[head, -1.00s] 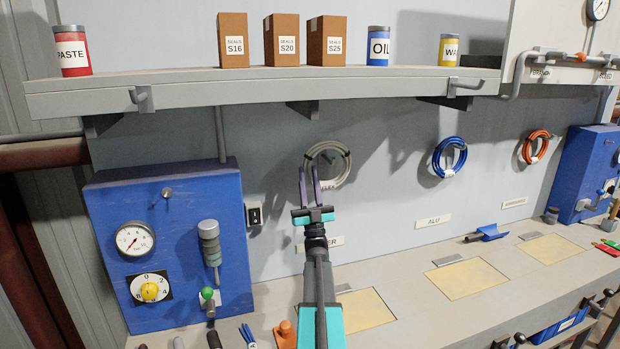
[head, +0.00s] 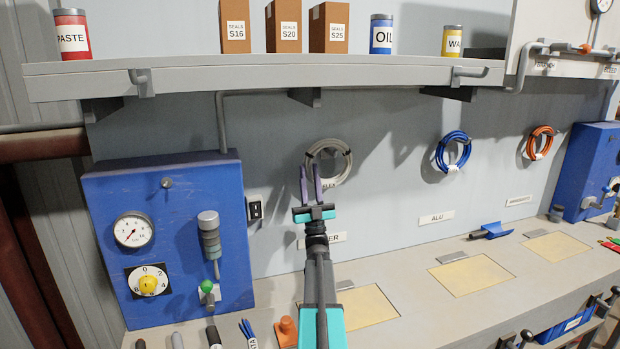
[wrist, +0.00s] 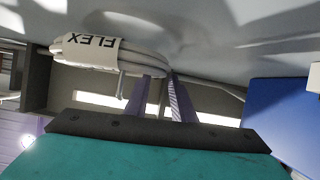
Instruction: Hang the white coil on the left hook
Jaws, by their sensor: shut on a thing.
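The white coil (head: 345,163) is a pale ring of cable with dark ties, in front of the back wall in the head view. In the wrist view the white coil (wrist: 90,54) shows edge-on at the upper left with a white tag reading FLEX. My gripper (head: 310,172) is at the coil's lower left, its two purple fingers pointing up and shut on it. The fingers also show in the wrist view (wrist: 163,84). The exact contact is hard to see, and I cannot tell whether a wall peg still bears the coil. The left hook (head: 142,84) is a grey hook on the shelf's front edge.
The shelf (head: 250,78) carries cans and boxes and has a right hook (head: 468,73). A blue coil (head: 440,156) and an orange coil (head: 532,147) hang on the wall. A blue panel (head: 180,175) with a gauge stands below the left hook. Air before the wall is clear.

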